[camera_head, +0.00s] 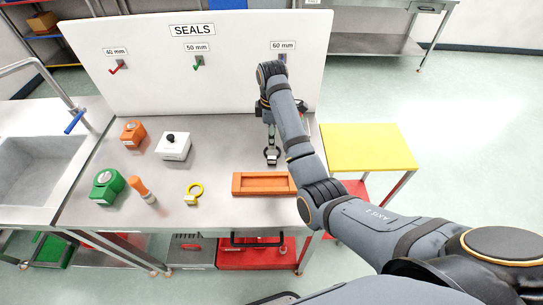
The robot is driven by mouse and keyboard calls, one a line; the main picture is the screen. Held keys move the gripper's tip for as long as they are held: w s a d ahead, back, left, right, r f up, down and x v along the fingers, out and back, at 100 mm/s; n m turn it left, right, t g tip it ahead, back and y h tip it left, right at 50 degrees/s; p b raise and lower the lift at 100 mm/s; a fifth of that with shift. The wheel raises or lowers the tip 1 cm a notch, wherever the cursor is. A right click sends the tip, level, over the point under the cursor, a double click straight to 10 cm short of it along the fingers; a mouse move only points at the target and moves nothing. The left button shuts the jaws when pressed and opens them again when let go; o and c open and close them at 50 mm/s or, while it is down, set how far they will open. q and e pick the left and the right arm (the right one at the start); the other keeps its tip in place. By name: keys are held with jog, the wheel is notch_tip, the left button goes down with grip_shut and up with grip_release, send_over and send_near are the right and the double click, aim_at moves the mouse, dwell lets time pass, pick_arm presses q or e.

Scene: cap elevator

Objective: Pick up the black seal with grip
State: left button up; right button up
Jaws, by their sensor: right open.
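A small dark ring-shaped piece (272,155), which looks like the black seal with grip, lies on the grey bench right of centre, behind the orange tray. My right gripper (270,135) comes down over the bench just behind it. The jaws are open, with the fingertips close to the piece. The wrist and forearm hide part of the gripper, and I cannot tell whether the fingers touch the seal or surround its grip. My left gripper is out of view.
An orange tray (236,184) and yellow ring seal (197,188) lie in front. A white block with black knob (174,148), orange and green blocks and an orange-topped piece stand left. The SEALS board (150,70) rises behind; a yellow table (370,147) stands right.

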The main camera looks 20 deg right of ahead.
jog(key=b, duration=0.3)
send_over(272, 158)
jog(key=f, duration=0.3)
jog(key=w+f, duration=0.1)
jog(key=f, duration=0.1)
jog(key=shift+f, duration=0.25)
jog(key=shift+w, duration=0.1)
jog(key=shift+f, duration=0.1)
jog(key=f+p, duration=0.1)
jog(key=f, duration=0.1)
jog(key=s+f+p, duration=0.1)
jog(key=f, duration=0.1)
jog(key=shift+s+f, duration=0.15)
jog(key=shift+w+f, duration=0.2)
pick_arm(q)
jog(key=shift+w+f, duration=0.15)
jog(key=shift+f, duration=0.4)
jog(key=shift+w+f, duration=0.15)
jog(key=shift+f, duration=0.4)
pick_arm(e)
jog(key=shift+s+r, duration=0.1)
grip_shut()
